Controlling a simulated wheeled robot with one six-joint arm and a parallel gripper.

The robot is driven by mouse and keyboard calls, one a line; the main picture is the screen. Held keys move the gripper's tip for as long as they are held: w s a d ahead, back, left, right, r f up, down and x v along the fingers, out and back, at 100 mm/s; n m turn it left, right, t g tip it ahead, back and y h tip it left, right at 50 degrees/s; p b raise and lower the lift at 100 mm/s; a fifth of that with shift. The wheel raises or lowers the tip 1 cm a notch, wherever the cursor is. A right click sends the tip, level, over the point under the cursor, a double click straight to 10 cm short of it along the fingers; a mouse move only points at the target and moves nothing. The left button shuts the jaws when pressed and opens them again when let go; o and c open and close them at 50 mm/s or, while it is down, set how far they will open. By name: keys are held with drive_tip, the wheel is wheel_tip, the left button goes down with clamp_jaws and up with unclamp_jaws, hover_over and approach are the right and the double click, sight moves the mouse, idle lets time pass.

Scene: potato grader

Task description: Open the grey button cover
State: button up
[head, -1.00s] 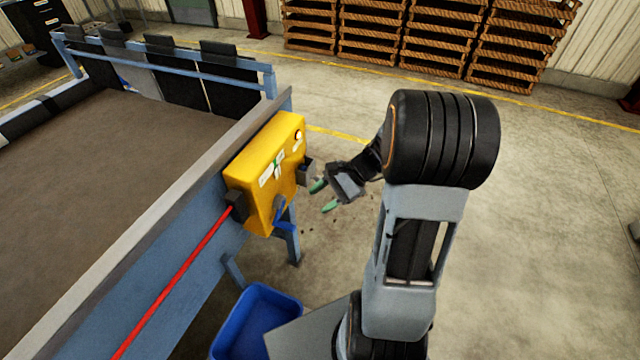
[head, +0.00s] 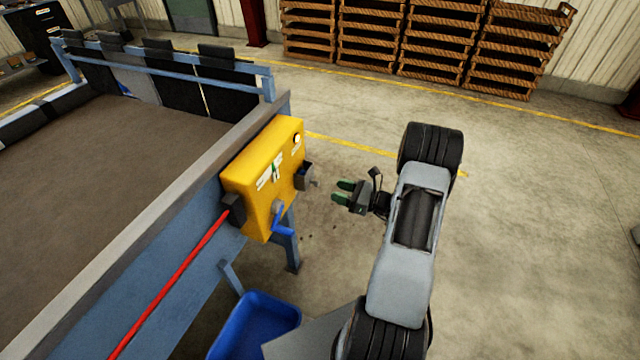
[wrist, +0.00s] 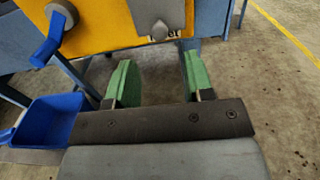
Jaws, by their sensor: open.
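The grey button cover (head: 303,177) is on the front of the yellow control box (head: 262,180), near its right end, with a small grey tab sticking out. In the wrist view the cover (wrist: 157,14) is at the top centre, cut by the frame edge. It looks closed over whatever is behind it. My gripper (head: 341,191) is open and empty, its green fingers pointing at the box, a short gap to the right of the cover. In the wrist view my gripper (wrist: 160,80) has its fingers spread below the cover, not touching it.
A blue crank handle (head: 283,225) projects from the box, left of the cover in the wrist view. A red bar (head: 170,285) runs along the blue frame. A blue bin (head: 255,325) stands below. Floor right of the box is clear.

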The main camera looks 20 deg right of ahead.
sight(309, 177)
drive_tip(key=x, duration=0.7)
drive_tip(key=shift+p, duration=0.3)
clamp_jaws()
